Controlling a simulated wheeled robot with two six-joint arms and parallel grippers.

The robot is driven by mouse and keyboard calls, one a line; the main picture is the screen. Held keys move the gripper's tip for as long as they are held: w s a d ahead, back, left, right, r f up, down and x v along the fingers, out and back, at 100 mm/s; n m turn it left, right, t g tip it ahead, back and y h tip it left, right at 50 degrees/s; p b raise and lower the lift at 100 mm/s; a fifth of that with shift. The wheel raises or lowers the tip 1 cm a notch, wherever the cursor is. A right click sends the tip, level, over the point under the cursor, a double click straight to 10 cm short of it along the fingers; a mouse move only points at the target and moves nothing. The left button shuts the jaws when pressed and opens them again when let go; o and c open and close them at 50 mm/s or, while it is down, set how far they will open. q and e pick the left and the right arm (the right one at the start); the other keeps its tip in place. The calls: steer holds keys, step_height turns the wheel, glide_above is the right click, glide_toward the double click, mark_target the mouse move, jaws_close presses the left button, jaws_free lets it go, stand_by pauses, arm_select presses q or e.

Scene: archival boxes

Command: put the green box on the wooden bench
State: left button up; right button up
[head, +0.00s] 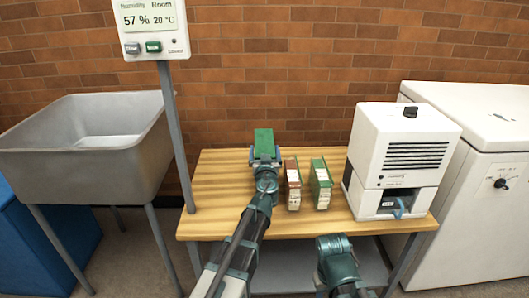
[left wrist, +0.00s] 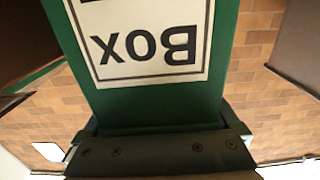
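A green box (head: 264,138) is held in my left gripper (head: 264,157) over the back left part of the wooden bench (head: 222,190). The left wrist view shows this box (left wrist: 155,110) close up, with a white label reading "Box" upside down, between the fingers. Whether its bottom touches the bench is hidden by my gripper and arm. My right gripper (head: 334,244) is low in front of the bench's front edge; its fingers do not show clearly.
A reddish box (head: 292,175) and another green box (head: 321,175) stand on the bench right of my left gripper. A white machine (head: 403,140) stands at the right end. A display post (head: 175,130) rises at the left, beside a grey sink (head: 85,150). The bench's left part is clear.

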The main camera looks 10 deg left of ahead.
arm_select(q)
steer(key=shift+r, duration=0.1)
steer(key=shift+s+r, duration=0.1)
steer(key=v, duration=1.2)
